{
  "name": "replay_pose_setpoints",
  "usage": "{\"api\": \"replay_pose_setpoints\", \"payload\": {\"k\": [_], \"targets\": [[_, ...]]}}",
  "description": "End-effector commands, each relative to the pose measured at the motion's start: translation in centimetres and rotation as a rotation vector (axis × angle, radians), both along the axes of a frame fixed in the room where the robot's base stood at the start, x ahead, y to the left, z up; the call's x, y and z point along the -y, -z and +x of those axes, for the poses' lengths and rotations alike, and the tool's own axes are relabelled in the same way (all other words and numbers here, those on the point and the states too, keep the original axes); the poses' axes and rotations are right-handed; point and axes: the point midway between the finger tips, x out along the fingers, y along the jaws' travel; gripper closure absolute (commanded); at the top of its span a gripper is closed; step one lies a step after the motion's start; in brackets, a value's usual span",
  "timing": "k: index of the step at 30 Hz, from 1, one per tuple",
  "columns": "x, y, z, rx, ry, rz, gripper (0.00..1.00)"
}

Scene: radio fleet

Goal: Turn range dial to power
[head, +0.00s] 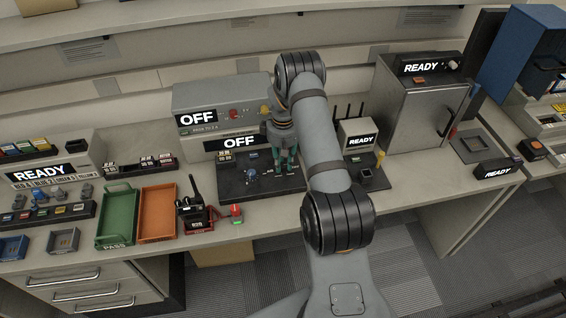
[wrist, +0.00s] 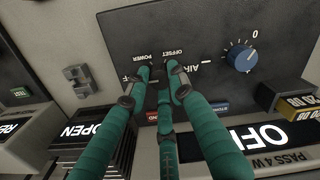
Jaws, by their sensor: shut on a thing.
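My gripper (head: 282,166), with teal fingers, is at the right part of a dark panel (head: 232,188) on the bench. In the wrist view my gripper (wrist: 160,82) has its fingertips closed together at the panel (wrist: 195,38), around a spot beside the upside-down labels POWER (wrist: 147,58) and OFFSET (wrist: 177,53). The fingers hide the range dial between them, so I cannot see where its pointer stands. A blue knob (wrist: 242,57) with a 0 mark sits apart on the same panel; it also shows in the head view (head: 250,173).
A lit OFF display (head: 238,142) stands behind the panel, with another OFF unit (head: 198,118) above it. A black radio (head: 194,205) and orange tray (head: 157,212) stand to the left. A small READY unit (head: 357,140) and grey cabinet (head: 420,112) stand to the right.

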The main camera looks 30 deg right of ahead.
Motion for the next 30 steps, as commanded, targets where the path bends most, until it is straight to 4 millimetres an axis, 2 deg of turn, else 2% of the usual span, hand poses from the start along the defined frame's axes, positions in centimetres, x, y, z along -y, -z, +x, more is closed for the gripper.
{"api": "replay_pose_setpoints", "payload": {"k": [11, 30], "targets": [[-0.04, 0.35, 0.28, 0.007, 0.173, -0.001, 1.0], [0.03, 0.22, 0.37, 0.01, 0.755, 0.0, 1.0]]}}
